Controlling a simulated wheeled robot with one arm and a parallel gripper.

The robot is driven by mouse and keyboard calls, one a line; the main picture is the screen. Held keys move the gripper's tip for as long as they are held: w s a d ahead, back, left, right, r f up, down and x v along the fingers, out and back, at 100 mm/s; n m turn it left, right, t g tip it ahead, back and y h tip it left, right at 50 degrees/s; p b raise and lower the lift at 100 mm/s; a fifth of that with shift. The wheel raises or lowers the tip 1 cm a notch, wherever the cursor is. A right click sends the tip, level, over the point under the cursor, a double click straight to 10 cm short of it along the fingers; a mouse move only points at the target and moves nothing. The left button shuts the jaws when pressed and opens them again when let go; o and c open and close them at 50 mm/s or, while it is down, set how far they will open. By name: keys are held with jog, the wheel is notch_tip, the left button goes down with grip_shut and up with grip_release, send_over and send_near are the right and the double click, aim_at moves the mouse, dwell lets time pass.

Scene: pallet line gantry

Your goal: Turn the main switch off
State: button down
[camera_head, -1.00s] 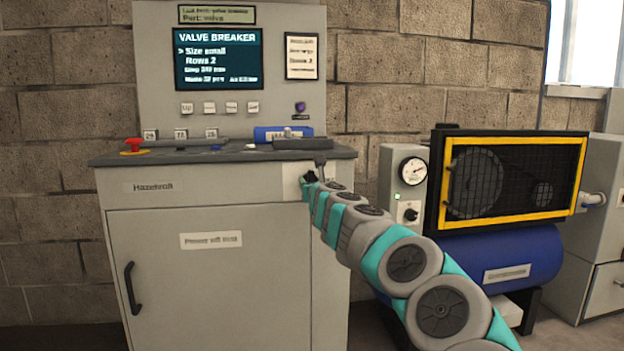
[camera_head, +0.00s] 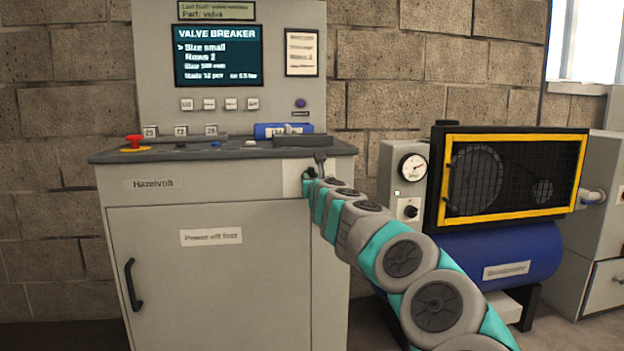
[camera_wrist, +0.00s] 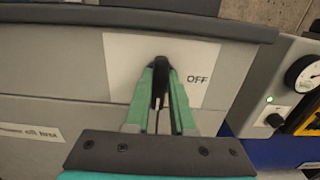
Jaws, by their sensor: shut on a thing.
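The main switch (camera_wrist: 158,66) is a dark handle on a white plate (camera_wrist: 118,68) on the cabinet front, below the worktop's right end. The word OFF is printed on the plate, to the right of the handle. My gripper (camera_wrist: 160,88) is shut on the handle, with a green finger on each side of it. The fingers hide much of the handle, and I cannot tell its exact angle. In the head view, my gripper (camera_head: 309,184) is at the plate (camera_head: 292,177), and the switch is mostly hidden. The valve breaker screen (camera_head: 218,56) is lit.
The cabinet (camera_head: 215,265) has a dark worktop (camera_head: 110,156) with a red button (camera_head: 134,141). A compressor with a yellow-framed guard (camera_head: 515,134) and blue tank (camera_head: 530,250) stands to the right. Its gauge box (camera_wrist: 262,90) is close to the plate's right.

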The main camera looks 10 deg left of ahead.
dwell(0.5)
jog(key=shift+s+a+f+n+b, duration=0.1)
jog(key=shift+a+f+n+b, duration=0.1)
jog(key=shift+n, duration=2.75)
jog(key=shift+a+f+n+b, duration=0.1)
jog(key=shift+a+f+n, duration=0.05)
jog(key=shift+n, duration=2.85)
jog(key=shift+s+a+f+n+b, duration=0.1)
jog(key=shift+a+f+n, duration=0.1)
jog(key=shift+n, duration=2.75)
jog(key=c, duration=0.8)
grip_release()
jog(key=shift+o, duration=0.2)
